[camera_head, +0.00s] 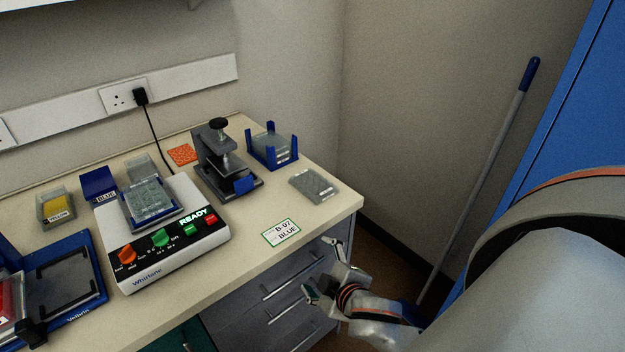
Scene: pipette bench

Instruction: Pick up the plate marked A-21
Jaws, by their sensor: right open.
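Several clear well plates are in view. One plate (314,185) lies flat on the bench near its right end. Another plate (152,200) sits on top of the white shaker (172,255). A third plate (271,143) sits in a blue corner-post holder (288,162) at the back. I cannot read A-21 on any of them. My right gripper (322,266) is open and empty, just off the bench's front edge, in front of the loose plate and apart from it. My left gripper is not in view.
A label card (281,233) reading B-07 BLUE lies near the front edge. A dark clamp press (220,165) stands between shaker and holder. A yellow-filled box (56,207) and a blue-framed device (67,275) are at left. A broom handle (490,150) leans at right.

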